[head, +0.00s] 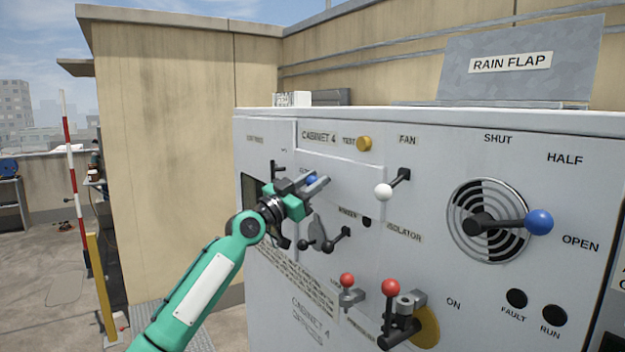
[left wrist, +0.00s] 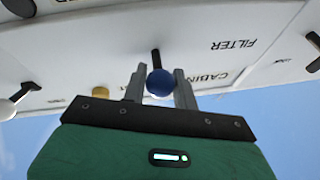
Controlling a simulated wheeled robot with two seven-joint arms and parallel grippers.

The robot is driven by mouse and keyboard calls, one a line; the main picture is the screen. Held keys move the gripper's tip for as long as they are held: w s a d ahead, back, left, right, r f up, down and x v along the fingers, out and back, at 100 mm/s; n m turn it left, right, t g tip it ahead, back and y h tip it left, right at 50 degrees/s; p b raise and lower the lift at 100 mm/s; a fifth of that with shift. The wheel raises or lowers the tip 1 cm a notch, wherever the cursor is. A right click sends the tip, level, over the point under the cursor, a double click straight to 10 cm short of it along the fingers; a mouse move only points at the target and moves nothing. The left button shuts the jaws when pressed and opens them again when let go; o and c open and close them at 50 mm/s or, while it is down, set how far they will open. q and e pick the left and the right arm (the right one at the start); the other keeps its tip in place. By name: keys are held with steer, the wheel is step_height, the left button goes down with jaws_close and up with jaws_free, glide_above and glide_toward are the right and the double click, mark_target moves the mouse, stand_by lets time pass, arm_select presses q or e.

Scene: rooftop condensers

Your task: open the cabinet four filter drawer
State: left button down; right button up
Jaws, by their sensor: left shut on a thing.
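The grey-white cabinet four front (head: 440,260) fills the right of the head view, with a CABINET 4 label (head: 318,137). My left gripper (head: 318,184) is at its upper left, fingers on either side of a blue ball knob (head: 312,181). In the left wrist view the ball (left wrist: 160,82) sits between the two fingers (left wrist: 160,88), on a dark stem running to the panel. A FILTER label (left wrist: 233,44) shows upside down beside it. The drawer's edges are partly hidden by my gripper, and I cannot tell how far it stands out. My right gripper is out of view.
A white-knobbed fan lever (head: 384,190), red-knobbed levers (head: 391,288) and a blue-knobbed round vent lever (head: 538,222) project from the front. Small dark levers (head: 325,242) sit just below my gripper. A rain flap (head: 520,65) stands on top. Open rooftop floor lies left.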

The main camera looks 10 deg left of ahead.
arm_select(q)
steer(key=shift+s+a, duration=0.15)
steer(key=s+a+b, duration=0.9)
steer(key=s+a, duration=0.4)
steer(key=c, duration=1.1)
jaws_free()
steer(key=shift+c, duration=0.2)
steer(key=shift+s, duration=0.1)
